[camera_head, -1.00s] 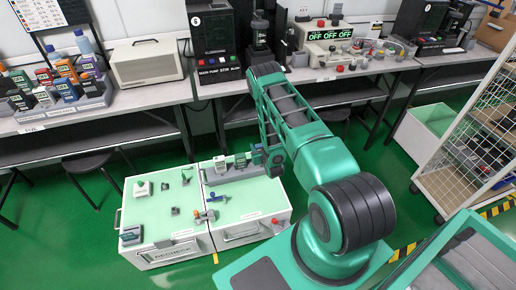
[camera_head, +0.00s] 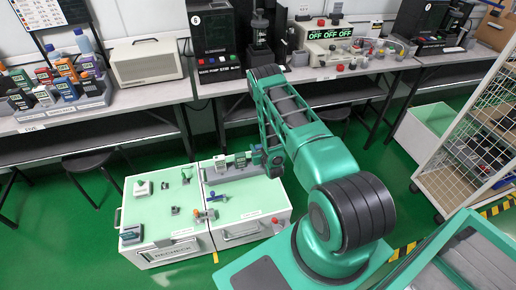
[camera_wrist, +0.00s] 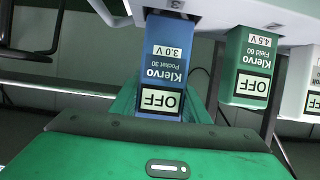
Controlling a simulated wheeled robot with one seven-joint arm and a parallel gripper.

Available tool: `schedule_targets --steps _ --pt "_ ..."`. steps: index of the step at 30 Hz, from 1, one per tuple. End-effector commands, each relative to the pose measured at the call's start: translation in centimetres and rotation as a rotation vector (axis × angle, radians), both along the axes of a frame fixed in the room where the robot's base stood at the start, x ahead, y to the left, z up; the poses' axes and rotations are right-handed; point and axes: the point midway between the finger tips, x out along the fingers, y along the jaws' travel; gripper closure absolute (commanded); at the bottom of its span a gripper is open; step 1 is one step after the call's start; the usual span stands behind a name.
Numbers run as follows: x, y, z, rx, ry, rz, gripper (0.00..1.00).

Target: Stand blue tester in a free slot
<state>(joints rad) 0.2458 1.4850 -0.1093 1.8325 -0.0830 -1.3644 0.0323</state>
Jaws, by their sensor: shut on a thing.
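The blue tester (camera_wrist: 170,62) fills the middle of the wrist view, which is upside down. Its label reads Klervo Pocket 30, 3.0 V, and its screen reads OFF. My gripper (camera_head: 273,164) is shut on it; the fingertips are not clear in the wrist view. The tester's foot end meets the edge of a pale rack (camera_wrist: 235,24). I cannot tell how deep it sits. A green tester (camera_wrist: 248,68) and a white tester (camera_wrist: 312,85) stand beside it.
The rack stands at the back of a pale green-topped cabinet (camera_head: 250,203). A second cabinet (camera_head: 150,215) on the left bears small fittings. A grey holder (camera_head: 92,102) with several testers is on the left bench. A wire shelf (camera_head: 470,140) stands at right.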

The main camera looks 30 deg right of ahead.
Motion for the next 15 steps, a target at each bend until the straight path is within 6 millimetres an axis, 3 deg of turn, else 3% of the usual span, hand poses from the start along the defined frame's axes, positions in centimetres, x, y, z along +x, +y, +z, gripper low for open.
schedule_targets --steps 15 --pt "0.0 0.0 -1.2 0.000 0.000 0.000 0.83"
